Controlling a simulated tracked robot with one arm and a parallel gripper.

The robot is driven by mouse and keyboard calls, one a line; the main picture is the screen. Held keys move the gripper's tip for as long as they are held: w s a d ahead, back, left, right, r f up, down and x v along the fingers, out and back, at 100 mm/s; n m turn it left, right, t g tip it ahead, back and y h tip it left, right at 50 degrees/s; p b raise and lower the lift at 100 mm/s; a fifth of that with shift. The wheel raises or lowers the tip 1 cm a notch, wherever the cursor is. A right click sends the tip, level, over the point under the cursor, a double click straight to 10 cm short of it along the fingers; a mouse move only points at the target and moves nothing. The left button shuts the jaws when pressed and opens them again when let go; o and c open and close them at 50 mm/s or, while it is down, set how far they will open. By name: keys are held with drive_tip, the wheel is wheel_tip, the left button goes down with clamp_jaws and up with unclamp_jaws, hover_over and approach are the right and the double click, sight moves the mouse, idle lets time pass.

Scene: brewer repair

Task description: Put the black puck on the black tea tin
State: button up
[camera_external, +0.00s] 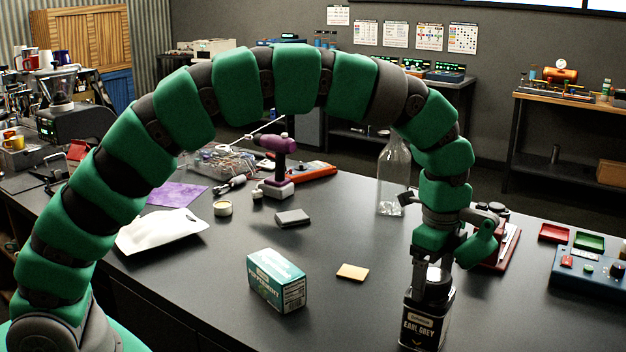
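The black tea tin (424,325), labelled Earl Grey, stands upright near the front edge of the table, right of centre. My gripper (434,272) points down directly over its top. A dark round piece (437,285) shows at the tin's top, between or just under my fingertips. I cannot tell whether it is the tin's lid or the black puck, or whether my fingers touch it. My gripper partly hides the top of the tin. No other thing is clearly recognisable as the black puck.
A green tea box (277,281) and a tan square (352,272) lie left of the tin. A clear bottle (392,178) stands behind my wrist. A dark grey block (293,217) lies mid-table. A blue control box (588,272) is at right. The table between tan square and tin is clear.

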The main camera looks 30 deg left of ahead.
sight(432, 273)
wheel_tip(432, 273, up, 12)
drive_tip(key=b, duration=0.2)
idle(0.6)
drive_tip(key=shift+r, duration=0.1)
drive_tip(key=w+a+r+n+t+h, duration=0.1)
drive_tip(key=w+a+r+n+t, duration=0.25)
drive_tip(key=a+r, duration=0.45)
drive_tip(key=w+a+r+n+t+h, duration=0.1)
drive_tip(key=w+a+r+n+t, duration=0.1)
drive_tip(key=a+r+n, duration=0.35)
drive_tip(key=w+a+r+n+t, duration=0.2)
drive_tip(key=a+r, duration=0.7)
drive_tip(key=r, duration=0.1)
drive_tip(key=s+a+r+n+t+y, duration=0.1)
drive_tip(key=s+a+r+n+t, duration=0.3)
drive_tip(key=a+r, duration=0.5)
drive_tip(key=s+a+r+n+t+y, duration=0.1)
drive_tip(key=s+a+r+n+t, duration=0.3)
drive_tip(key=a+r, duration=0.5)
drive_tip(key=shift+s+a+n, duration=0.4)
drive_tip(key=shift+s+a, duration=0.3)
drive_tip(key=shift+s, duration=0.4)
